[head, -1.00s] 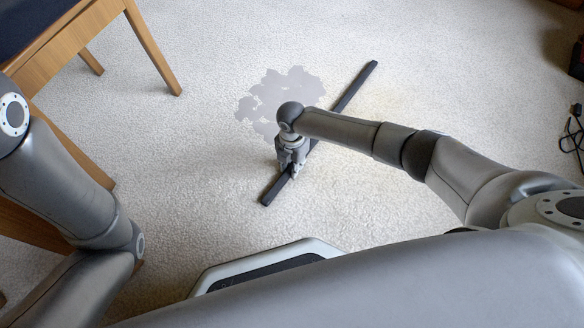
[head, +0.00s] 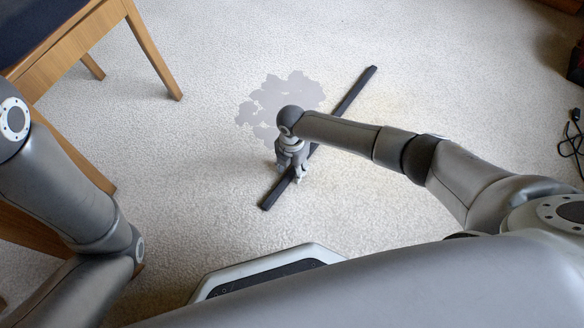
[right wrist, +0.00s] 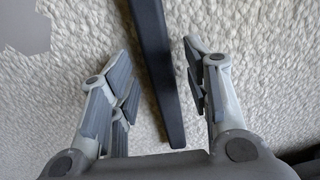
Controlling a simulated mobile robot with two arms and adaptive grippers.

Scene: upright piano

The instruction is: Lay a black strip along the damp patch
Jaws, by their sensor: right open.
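A long black strip (head: 345,107) lies diagonally on the carpet, its far end up and to the right. The damp patch (head: 272,97), a grey irregular stain, lies to the left of the strip, apart from its far part. My right gripper (head: 290,178) is low over the strip's near part. In the right wrist view the fingers (right wrist: 158,75) are open, one on each side of the strip (right wrist: 153,50), with gaps between. A corner of the damp patch (right wrist: 25,25) shows there at top left. My left arm shows at the left; its gripper is out of view.
A wooden seat with a dark cushion (head: 35,25) and legs stands at the upper left. A black cable (head: 574,135) and a dark reddish object (head: 577,62) lie at the right edge. The carpet (head: 430,70) beyond the strip is clear.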

